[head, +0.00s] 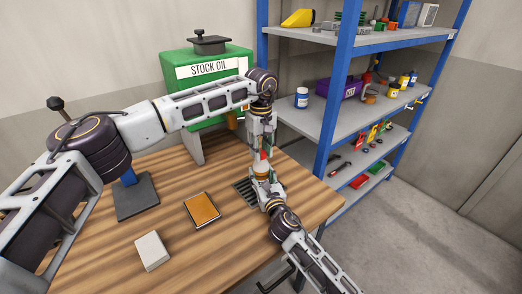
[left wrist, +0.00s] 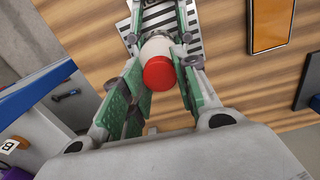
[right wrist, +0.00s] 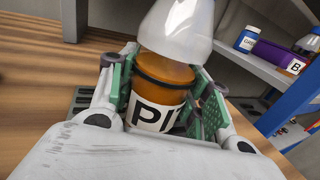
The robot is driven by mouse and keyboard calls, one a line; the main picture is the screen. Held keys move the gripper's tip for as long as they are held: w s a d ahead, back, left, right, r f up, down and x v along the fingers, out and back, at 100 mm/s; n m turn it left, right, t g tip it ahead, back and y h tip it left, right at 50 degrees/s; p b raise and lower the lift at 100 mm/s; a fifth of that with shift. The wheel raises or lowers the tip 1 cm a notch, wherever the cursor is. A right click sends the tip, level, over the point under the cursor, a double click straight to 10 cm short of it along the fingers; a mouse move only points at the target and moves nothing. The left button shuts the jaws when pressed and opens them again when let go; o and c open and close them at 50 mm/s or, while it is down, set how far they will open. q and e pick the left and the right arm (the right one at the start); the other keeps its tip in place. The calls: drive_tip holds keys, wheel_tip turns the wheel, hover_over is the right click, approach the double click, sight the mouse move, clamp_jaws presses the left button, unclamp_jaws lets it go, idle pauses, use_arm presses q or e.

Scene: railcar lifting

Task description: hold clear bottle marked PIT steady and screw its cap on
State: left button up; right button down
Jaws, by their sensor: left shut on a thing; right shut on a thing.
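The clear bottle marked PIT (right wrist: 160,100) stands upright, with amber contents and a dark band above its label. My right gripper (right wrist: 163,98) is shut around its lower body. The bottle's pale shoulder (head: 261,169) shows in the head view. The red cap (left wrist: 158,73) is at the top of the bottle; it also shows small in the head view (head: 264,155). My left gripper (left wrist: 160,78) comes from above and is shut on the cap. The cap hides the bottle's neck, so I cannot tell how far it is threaded.
A slotted grate (head: 245,190) lies in the wooden table (head: 175,185) by the bottle. An orange-faced pad (head: 202,210) and a white block (head: 152,251) lie to the left. A green STOCK OIL tank (head: 180,92) stands behind. Blue-framed shelves (head: 335,90) rise at right.

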use_arm(q)
drive_tip(key=m, duration=0.2)
drive_tip(key=shift+m, duration=0.4)
use_arm(e)
drive_tip(key=shift+f, duration=0.1)
use_arm(q)
drive_tip(key=o, duration=0.8)
drive_tip(key=shift+r, duration=0.15)
wheel_tip(320, 180, up, 12)
use_arm(e)
drive_tip(key=c, duration=0.6)
unclamp_jaws()
drive_tip(key=shift+s, duration=0.2)
